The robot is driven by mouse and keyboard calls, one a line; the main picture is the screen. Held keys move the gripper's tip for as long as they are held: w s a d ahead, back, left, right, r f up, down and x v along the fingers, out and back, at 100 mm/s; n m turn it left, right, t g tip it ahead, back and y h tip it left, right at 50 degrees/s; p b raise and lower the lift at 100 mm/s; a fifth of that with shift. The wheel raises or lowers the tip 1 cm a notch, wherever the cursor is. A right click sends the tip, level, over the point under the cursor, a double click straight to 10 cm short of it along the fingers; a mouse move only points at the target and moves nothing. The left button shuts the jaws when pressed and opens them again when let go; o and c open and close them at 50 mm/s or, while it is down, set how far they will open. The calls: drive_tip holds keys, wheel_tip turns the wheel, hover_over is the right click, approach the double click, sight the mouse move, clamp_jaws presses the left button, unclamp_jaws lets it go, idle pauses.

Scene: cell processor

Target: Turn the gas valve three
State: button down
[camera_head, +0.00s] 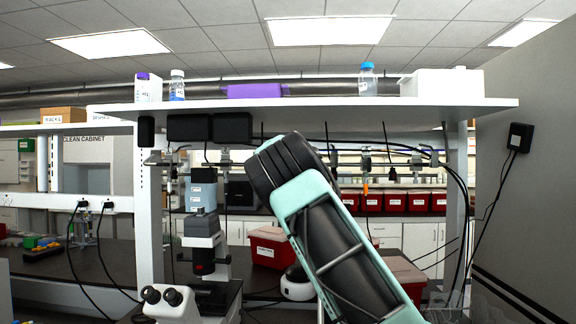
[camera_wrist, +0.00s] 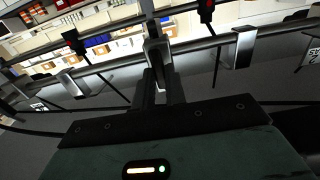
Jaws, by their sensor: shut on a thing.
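My gripper (camera_wrist: 160,70) reaches up to a thin metal pipe in the wrist view. Its two black fingers are close together and shut on a grey valve (camera_wrist: 152,28) on that pipe. The fingers cover the valve's handle, so its angle cannot be told. In the head view my arm hides the gripper and the held valve. Small valves (camera_head: 415,161) show right of my arm under the shelf. No valve number is readable.
A white shelf (camera_head: 330,103) with bottles and boxes runs above the valves. Black cables (camera_head: 459,190) hang at the right. A microscope (camera_head: 203,240) and a red bin (camera_head: 268,246) stand on the bench. A grey wall panel (camera_head: 530,180) closes off the right side.

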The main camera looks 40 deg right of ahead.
drive_tip(key=shift+s+d+f+m+b, duration=0.1)
drive_tip(key=shift+m+b, duration=0.1)
drive_tip(key=shift+m, duration=2.75)
drive_tip(key=shift+s+d+f+m+b, duration=0.1)
drive_tip(key=shift+m+b, duration=0.05)
drive_tip(key=shift+m, duration=2.85)
drive_tip(key=shift+f+m+b, duration=0.1)
drive_tip(key=shift+m+b, duration=0.1)
drive_tip(key=shift+m, duration=2.75)
drive_tip(key=c, duration=1.4)
unclamp_jaws()
drive_tip(key=shift+c, duration=0.2)
